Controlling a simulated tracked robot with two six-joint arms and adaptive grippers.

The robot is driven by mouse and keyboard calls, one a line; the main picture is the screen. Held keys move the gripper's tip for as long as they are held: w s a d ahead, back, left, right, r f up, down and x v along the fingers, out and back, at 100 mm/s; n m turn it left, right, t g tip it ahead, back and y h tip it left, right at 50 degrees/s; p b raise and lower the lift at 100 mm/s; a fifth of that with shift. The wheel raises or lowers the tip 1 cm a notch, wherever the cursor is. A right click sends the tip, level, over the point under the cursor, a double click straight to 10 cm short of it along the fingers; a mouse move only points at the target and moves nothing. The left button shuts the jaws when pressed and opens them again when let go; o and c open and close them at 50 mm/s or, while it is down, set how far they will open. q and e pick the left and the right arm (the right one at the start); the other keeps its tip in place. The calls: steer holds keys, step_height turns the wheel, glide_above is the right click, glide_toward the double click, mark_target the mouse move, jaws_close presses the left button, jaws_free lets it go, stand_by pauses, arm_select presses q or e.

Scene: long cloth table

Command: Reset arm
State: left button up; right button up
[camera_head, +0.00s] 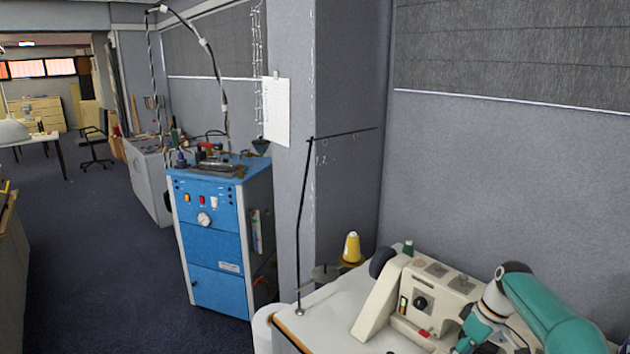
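My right arm, teal with a pale grey joint, comes in from the lower right corner. My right gripper (478,338) is at the bottom edge, in front of a cream sewing machine on a white table. Its fingertips are cut off or lost against the machine, so I cannot tell whether it is open or shut. Nothing is clearly seen in it. My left arm and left gripper are not in view.
The sewing machine (437,291) stands on the white table (328,301), with a yellow thread cone (352,248) behind its left end. A blue cabinet (216,262) stands left of it. Dark floor (95,260) is open on the left.

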steer(key=shift+g, duration=0.8)
steer(key=s+a+f, duration=0.1)
steer(key=f, duration=0.2)
steer(key=s+a+f, duration=0.1)
steer(key=a+f, duration=0.1)
steer(key=s+a+f, duration=0.1)
steer(key=a+f, duration=0.1)
steer(key=f, duration=0.1)
steer(key=shift+s+a+f, duration=0.15)
steer(key=shift+a+f, duration=0.1)
steer(key=shift+f, duration=0.05)
steer(key=s+a+f+m+g, duration=0.1)
steer(key=s+a+f, duration=0.6)
steer(key=s+f, duration=0.25)
steer(key=s+a+f+m+t, duration=0.1)
steer(key=s+a+f+m, duration=0.2)
steer(key=s, duration=0.6)
steer(key=s+a+f+m+t, duration=0.1)
steer(key=s+a+f+m, duration=0.2)
steer(key=s, duration=0.6)
steer(key=shift+s+a+f+m+t+y+b, duration=0.3)
steer(key=shift+a+f+m+t+b, duration=0.1)
steer(key=shift+a+m, duration=0.4)
